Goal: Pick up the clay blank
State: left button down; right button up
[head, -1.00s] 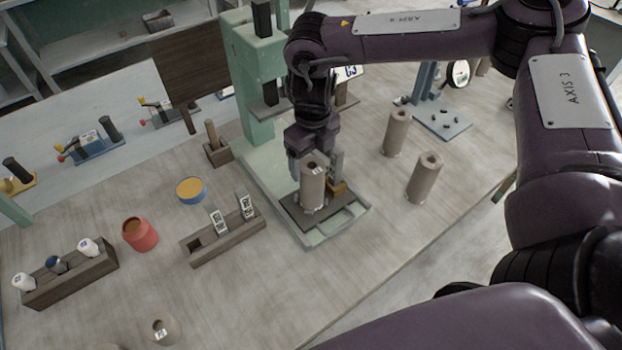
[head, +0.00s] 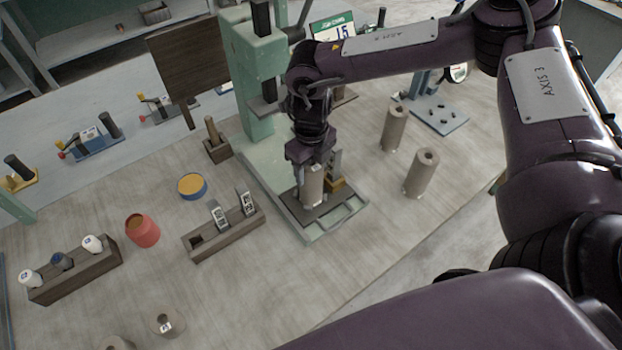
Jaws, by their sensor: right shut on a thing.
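A grey-brown clay blank (head: 312,188), an upright cylinder with a small pale label, is on the dark plate (head: 300,216) at the foot of the green press. My right gripper (head: 318,166) is shut on its upper part, reaching down from above and hiding its top. I cannot tell whether the blank touches the plate. Two similar cylinders with holes in their tops stand upright to the right, one farther back (head: 394,128) and one nearer (head: 421,175). My left gripper is not in view.
The green press column (head: 255,75) rises close behind my right gripper. A wooden rack (head: 230,238), a red cup (head: 142,231) and a blue-rimmed yellow tub (head: 192,186) stand to the left. More cylinders (head: 167,322) are at the lower left. The front middle of the table is clear.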

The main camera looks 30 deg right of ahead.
grip_shut()
jog(key=shift+w+r, duration=0.1)
